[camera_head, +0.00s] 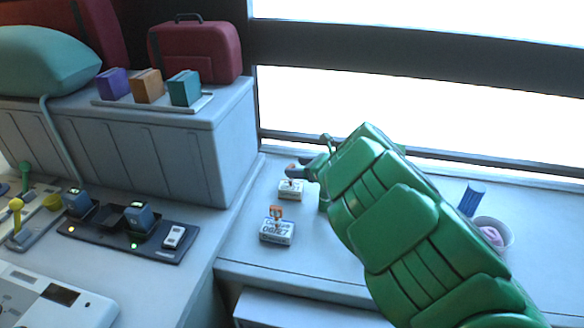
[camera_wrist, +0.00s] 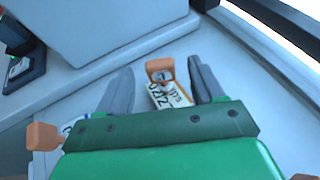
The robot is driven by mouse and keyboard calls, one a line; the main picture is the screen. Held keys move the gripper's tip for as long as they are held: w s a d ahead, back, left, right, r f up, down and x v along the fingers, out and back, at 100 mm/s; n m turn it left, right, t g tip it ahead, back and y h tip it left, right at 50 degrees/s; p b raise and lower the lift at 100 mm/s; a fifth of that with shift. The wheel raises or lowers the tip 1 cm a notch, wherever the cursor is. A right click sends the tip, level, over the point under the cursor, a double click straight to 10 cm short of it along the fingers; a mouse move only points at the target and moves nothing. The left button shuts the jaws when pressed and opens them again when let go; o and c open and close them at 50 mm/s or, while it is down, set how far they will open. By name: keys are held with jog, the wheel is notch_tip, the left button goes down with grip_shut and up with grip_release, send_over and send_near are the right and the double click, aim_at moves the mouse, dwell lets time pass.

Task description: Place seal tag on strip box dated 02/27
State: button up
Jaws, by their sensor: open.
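My gripper (camera_wrist: 160,75) is open, with its two grey fingers apart. Between them in the wrist view are an orange tag (camera_wrist: 160,68) and a white strip box (camera_wrist: 179,95) whose partly hidden print seems to read 02/2. The tag overlaps the box's far end; whether it rests on it is unclear. In the head view my gripper (camera_head: 304,170) is just above this far box (camera_head: 291,191). A nearer strip box (camera_head: 276,236), its date looking like 06/27 or 08/27, has an orange tag (camera_head: 277,212) upright on top. My green arm hides part of the counter.
A black dock (camera_head: 130,232) with small devices lies left of the boxes. The raised grey cabinet (camera_head: 190,120) stands behind it. A window ledge borders the counter's back.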

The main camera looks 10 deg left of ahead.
jog(key=v, duration=0.6)
jog(key=shift+d, duration=0.2)
jog(key=shift+s+r, duration=0.1)
jog(key=shift+s, duration=0.05)
jog(key=shift+o, duration=0.5)
